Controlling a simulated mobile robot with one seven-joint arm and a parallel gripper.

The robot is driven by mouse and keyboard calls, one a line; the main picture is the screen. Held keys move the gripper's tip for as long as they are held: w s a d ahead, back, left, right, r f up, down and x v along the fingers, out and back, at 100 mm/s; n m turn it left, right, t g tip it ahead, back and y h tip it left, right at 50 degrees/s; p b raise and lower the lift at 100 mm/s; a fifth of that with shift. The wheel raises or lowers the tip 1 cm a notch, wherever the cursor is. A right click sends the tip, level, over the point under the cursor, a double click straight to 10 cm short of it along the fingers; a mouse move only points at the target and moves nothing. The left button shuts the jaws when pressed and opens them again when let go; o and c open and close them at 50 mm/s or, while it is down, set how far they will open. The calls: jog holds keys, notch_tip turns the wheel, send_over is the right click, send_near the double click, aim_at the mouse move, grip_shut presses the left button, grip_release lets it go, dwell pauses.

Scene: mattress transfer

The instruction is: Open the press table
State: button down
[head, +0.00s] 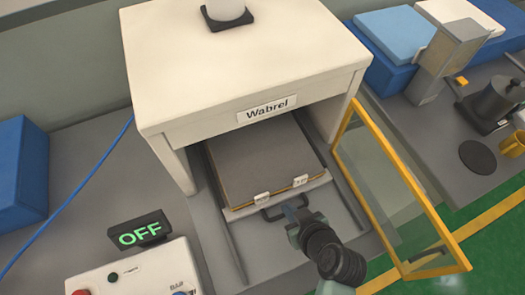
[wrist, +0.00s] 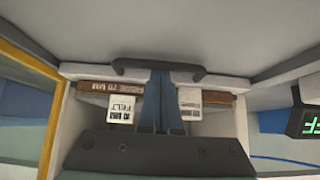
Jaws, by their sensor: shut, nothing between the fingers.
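The press table (head: 318,183) is a light sliding plate under the white "Wabrel" press (head: 190,80), with a grey slab (head: 265,160) on it. Its dark handle (head: 270,213) sticks out at the front edge. My gripper (head: 293,208) is at the right part of the handle. In the wrist view my gripper's fingers (wrist: 159,75) are together, with the handle (wrist: 135,66) passing at their tips. They overlap the handle there; I cannot tell whether they touch it. Nothing shows between the fingers.
The yellow-framed door (head: 440,262) stands open at the right of the press, close to my arm. A control box (head: 135,272) with a green "OFF" display (head: 140,233) is at the left. Two rails (head: 225,235) run forward from the table.

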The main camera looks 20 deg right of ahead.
jog(key=s, duration=0.7)
jog(key=shift+s+d+f, duration=0.1)
jog(key=shift+s, duration=0.25)
